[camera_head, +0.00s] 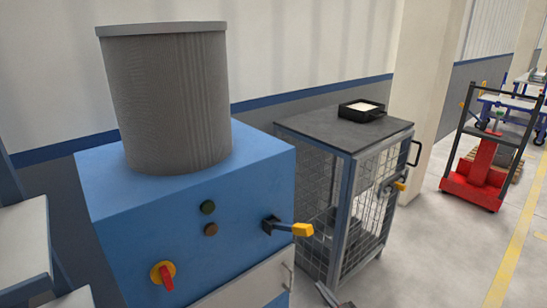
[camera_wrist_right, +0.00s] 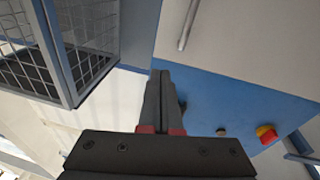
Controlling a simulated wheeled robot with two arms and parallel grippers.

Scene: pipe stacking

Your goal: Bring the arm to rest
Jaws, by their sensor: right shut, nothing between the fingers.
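My right gripper (camera_wrist_right: 160,78) shows in the right wrist view with its two dark fingers pressed together and nothing between them. It points toward the blue front of a machine; I cannot tell how far apart they are. In the head view only a small dark part, apparently the tip of this gripper, shows at the bottom edge right of the machine. The rest of the right arm is out of the picture there. My left gripper is in neither view.
The blue machine (camera_head: 120,205) carries a grey ribbed cylinder (camera_head: 168,100), a red knob (camera_head: 165,275) and a yellow-tipped lever (camera_head: 302,230). Right of it stands a mesh cage (camera_head: 372,215) with a black tray (camera_head: 362,110) on top. A red cart (camera_head: 475,180) stands farther right on open floor.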

